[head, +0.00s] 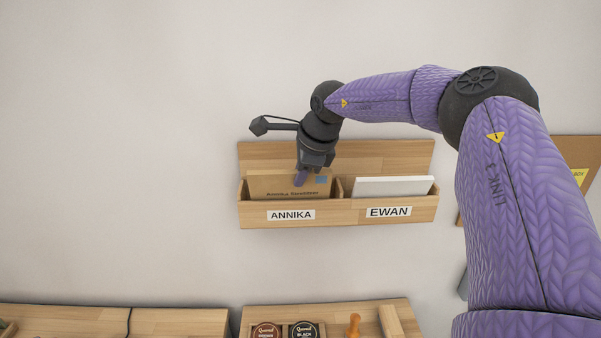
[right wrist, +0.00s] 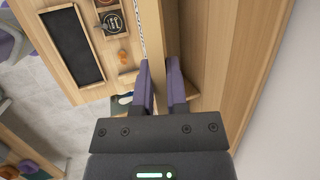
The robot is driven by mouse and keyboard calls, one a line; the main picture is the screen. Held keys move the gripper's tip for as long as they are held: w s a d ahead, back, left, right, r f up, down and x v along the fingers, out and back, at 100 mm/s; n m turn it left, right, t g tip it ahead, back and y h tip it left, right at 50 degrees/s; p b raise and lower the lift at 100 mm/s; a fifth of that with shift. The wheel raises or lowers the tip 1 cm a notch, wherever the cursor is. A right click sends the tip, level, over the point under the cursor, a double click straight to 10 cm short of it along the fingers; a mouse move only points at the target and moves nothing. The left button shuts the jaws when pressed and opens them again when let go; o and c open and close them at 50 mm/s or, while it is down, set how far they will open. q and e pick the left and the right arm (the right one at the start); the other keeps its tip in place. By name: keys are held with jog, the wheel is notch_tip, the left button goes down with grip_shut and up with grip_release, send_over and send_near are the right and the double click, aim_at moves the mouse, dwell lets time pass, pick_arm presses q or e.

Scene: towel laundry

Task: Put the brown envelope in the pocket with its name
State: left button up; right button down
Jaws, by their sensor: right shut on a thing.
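The brown envelope (head: 262,185) has a blue stamp and a printed name that begins "Annika". It is upright in the left pocket of the wooden wall rack (head: 390,149), and the pocket's front is labelled ANNIKA (head: 291,215). Its lower part is hidden behind that front. My right gripper (head: 300,180) is shut on the envelope's upper edge from above. In the right wrist view the purple fingers (right wrist: 160,88) point down at the rack, with a tan strip between them. My left gripper is not in view.
The right pocket, labelled EWAN (head: 389,212), holds a white item (head: 392,187). A wooden divider separates the pockets. Below are wooden surfaces (head: 180,322) with round labelled items (head: 304,331) and an orange object (head: 354,325). The wall left of the rack is clear.

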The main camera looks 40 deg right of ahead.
jog(key=shift+f, duration=0.15)
jog(key=c, duration=0.6)
grip_release()
jog(key=b+v, duration=0.1)
jog(key=v, duration=0.9)
jog(key=shift+b, duration=0.35)
jog(key=shift+f, duration=0.1)
